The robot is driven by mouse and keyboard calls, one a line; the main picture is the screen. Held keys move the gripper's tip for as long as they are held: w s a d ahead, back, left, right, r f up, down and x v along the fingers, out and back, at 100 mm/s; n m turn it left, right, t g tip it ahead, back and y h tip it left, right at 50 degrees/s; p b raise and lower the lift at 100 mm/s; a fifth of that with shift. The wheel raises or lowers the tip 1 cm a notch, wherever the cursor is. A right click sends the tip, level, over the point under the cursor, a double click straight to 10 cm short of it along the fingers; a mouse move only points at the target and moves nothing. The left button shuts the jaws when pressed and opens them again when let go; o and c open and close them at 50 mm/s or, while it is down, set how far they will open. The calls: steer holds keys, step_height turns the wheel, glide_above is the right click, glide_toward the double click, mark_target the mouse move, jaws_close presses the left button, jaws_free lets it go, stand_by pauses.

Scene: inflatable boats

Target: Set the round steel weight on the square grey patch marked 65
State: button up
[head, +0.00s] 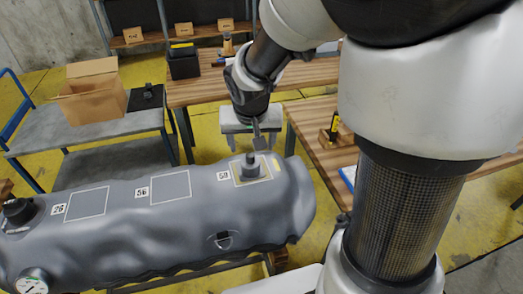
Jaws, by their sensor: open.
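A grey inflatable tube (130,235) lies across the lower left. Three square grey patches with pale outlines show on it: a left patch (87,204), a middle patch (171,187) and a right patch (266,177). The round steel weight (250,169), with a knob on top, stands upright on the right patch. My gripper (258,133) is open and appears just above the knob, pointing down. I cannot tell whether its fingers touch the weight.
A dark valve (18,210) and a pressure gauge (32,282) are at the tube's left end. A wooden workbench (205,90) stands behind, a second bench (315,146) at right. A cardboard box (93,98) sits on a grey table (60,130). My arm hides much of the right.

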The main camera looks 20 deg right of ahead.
steer(key=s+r+n, duration=0.1)
steer(key=s+r, duration=0.5)
steer(key=s, duration=0.3)
steer(key=s+r+n+t+y, duration=0.1)
steer(key=s+r, duration=0.6)
steer(key=s, duration=0.3)
steer(key=shift+s+d, duration=0.25)
steer(key=shift+d, duration=0.1)
